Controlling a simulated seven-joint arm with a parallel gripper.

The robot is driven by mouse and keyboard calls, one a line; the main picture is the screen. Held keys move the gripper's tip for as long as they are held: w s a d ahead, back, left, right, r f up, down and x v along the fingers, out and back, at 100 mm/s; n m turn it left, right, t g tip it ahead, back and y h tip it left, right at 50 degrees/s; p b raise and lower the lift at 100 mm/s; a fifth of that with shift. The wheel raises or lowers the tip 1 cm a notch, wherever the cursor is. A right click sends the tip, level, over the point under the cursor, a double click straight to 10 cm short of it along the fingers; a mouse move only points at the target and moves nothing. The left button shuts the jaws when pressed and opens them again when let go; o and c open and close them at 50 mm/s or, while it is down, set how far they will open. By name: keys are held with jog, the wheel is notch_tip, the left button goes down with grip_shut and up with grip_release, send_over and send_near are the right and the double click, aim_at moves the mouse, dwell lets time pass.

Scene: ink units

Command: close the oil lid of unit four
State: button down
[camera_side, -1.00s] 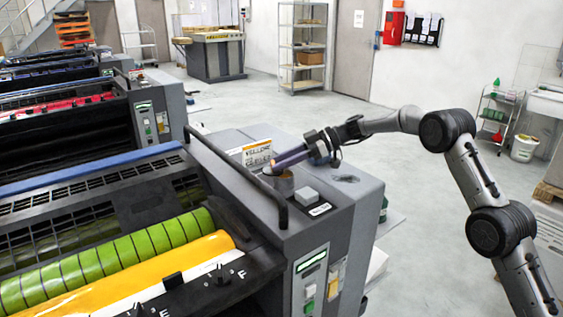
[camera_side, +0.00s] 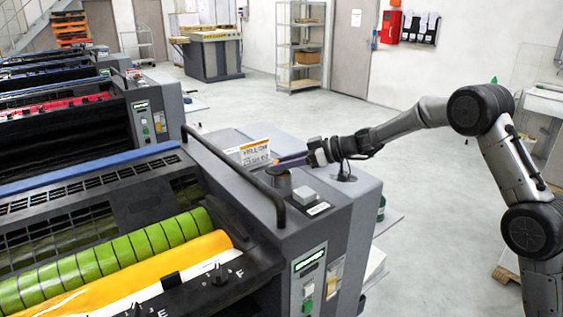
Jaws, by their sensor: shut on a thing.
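The nearest ink unit (camera_side: 338,222) has a yellow ink roller (camera_side: 130,285) and a green segmented roller. On its grey top stands a short round oil filler (camera_side: 279,182), with the small oil lid (camera_side: 276,170) at its upper rim. My gripper (camera_side: 280,162) reaches in from the right and is shut at the lid. The fingers partly cover the lid, so I cannot tell whether it lies flat or is tilted.
A sign card (camera_side: 249,152) stands just behind the filler. Other units (camera_side: 60,110) stand at the back left.

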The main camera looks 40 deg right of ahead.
jog(key=m+h, duration=0.1)
jog(key=s+m+t+h, duration=0.1)
jog(key=shift+a+m+t+h, duration=0.15)
jog(key=shift+m+t+h, duration=0.15)
jog(key=shift+m+h, duration=0.1)
jog(key=shift+s+a+m+t+h, duration=0.1)
jog(key=shift+s+m+t+h, duration=0.2)
jog(key=shift+m+h, duration=0.75)
jog(key=shift+s+m+h, duration=0.1)
jog(key=shift+m+h, duration=0.45)
jog(key=shift+h, duration=0.2)
jog(key=shift+r, duration=0.1)
jog(key=c, duration=0.5)
grip_release()
jog(key=shift+s, duration=0.1)
jog(key=v, duration=1.3)
jog(key=shift+s, duration=0.4)
